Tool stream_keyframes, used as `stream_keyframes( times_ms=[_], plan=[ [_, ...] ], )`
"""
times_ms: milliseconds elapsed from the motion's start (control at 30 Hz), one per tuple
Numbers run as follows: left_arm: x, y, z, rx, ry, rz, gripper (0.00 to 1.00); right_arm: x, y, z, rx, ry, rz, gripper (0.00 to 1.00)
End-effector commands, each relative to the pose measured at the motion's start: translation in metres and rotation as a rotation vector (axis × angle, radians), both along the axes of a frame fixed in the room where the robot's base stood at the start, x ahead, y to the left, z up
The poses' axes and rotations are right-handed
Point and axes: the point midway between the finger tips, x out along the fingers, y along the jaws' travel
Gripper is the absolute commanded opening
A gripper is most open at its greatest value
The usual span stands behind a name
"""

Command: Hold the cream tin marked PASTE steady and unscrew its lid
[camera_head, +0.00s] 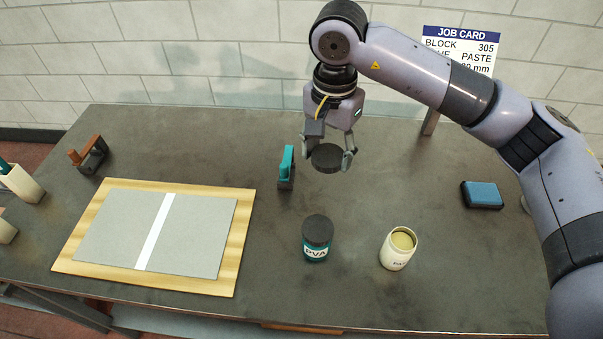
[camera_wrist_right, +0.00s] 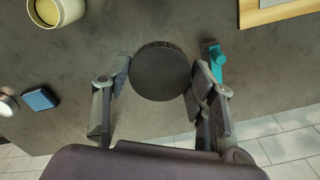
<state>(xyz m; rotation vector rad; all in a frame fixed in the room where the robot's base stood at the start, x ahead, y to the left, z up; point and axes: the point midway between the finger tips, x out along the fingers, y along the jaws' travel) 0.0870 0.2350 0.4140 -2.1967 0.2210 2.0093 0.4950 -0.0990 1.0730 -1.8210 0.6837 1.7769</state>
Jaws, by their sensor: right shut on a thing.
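The cream tin (camera_head: 398,249) stands upright on the table, right of the middle in the head view. Its top is open and shows a yellowish filling; its label is only partly readable. It also shows at the top left of the right wrist view (camera_wrist_right: 55,12). My right gripper (camera_head: 330,158) is shut on a round black lid (camera_head: 327,157) and holds it behind and to the left of the tin, apart from it. The lid lies between the two fingers in the right wrist view (camera_wrist_right: 160,71). My left gripper is not in view.
A teal tin marked PVA (camera_head: 316,240) with a black lid stands left of the cream tin. A teal-handled tool (camera_head: 287,167) stands near my right gripper. A blue pad (camera_head: 482,194) is at the right. A board with grey sheets (camera_head: 242,240) lies at the left. The front right tabletop is clear.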

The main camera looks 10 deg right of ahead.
Motion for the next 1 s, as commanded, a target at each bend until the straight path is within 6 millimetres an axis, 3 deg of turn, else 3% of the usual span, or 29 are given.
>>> stream_keyframes(
  times_ms=[33,200,367,800,1000],
  plan=[
    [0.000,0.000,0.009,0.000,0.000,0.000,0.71,0.002,0.012,0.008,0.007,0.008,-0.064,0.19],
    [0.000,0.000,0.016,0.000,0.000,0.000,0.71,0.008,0.031,0.017,0.012,0.020,-0.241,0.19],
    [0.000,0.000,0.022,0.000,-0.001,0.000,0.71,0.009,0.035,0.005,0.010,0.027,-0.295,0.19],
    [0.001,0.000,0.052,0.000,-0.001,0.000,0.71,0.007,0.035,-0.106,0.010,0.029,-0.295,0.19],
    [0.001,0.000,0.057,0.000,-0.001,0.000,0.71,0.009,0.035,-0.136,0.012,0.025,-0.294,0.19]
  ],
)
